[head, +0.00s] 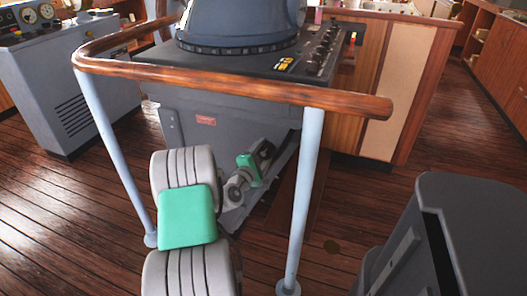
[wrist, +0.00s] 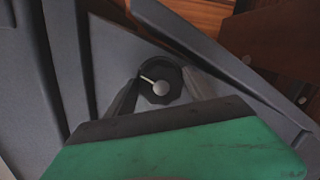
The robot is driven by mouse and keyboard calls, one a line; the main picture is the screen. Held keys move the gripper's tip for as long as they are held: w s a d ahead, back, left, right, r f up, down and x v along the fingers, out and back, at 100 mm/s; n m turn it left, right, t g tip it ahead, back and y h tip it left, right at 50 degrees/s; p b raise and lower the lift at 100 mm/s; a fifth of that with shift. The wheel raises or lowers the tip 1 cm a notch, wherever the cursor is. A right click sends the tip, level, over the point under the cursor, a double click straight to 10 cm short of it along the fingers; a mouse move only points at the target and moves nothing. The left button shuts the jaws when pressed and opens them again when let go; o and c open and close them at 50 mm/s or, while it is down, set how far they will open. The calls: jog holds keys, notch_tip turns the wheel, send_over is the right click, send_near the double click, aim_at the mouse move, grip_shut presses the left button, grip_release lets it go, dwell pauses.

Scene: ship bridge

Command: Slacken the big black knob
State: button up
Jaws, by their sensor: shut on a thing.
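The knob cannot be made out there.
A wooden handrail (head: 230,88) on pale blue posts (head: 305,190) runs in front of the console, close to my arm. A grey cabinet (head: 440,215) stands at the lower right. Another console (head: 75,85) is at left. Wooden floor (head: 60,215) is open at the left.

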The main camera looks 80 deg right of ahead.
jog(key=shift+f+n, duration=0.15)
jog(key=shift+n, duration=0.25)
jog(key=o, duration=1.2)
jog(key=a, duration=0.2)
jog(key=w+a, duration=0.1)
jog(key=a, duration=0.4)
jog(key=shift+w+a+r+p, duration=0.2)
jog(key=shift+w+a+p, duration=0.05)
jog(key=shift+a+p, duration=0.15)
